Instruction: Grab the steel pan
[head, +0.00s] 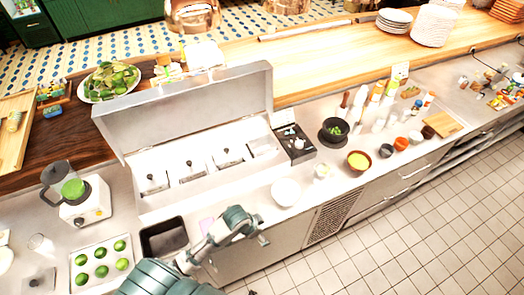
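A dark, empty-looking rectangular metal pan (148,246) sits on the counter at the lower left, right of the lime tray. It is the likeliest steel pan, though I cannot be sure. My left arm comes in from the lower left, with its gripper (262,232) at the counter's front edge, right of the pan and apart from it. The fingers are small and partly hidden, so I cannot tell whether they are open or shut. My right gripper is not in view.
A metal tray of limes (103,283) and a blender (86,205) stand left of the pan. A long lidded steel topping unit (190,105) stands behind it. A white bowl (286,191), a dark bowl (333,139) and bottles stand to the right. Tiled floor (420,230) is clear.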

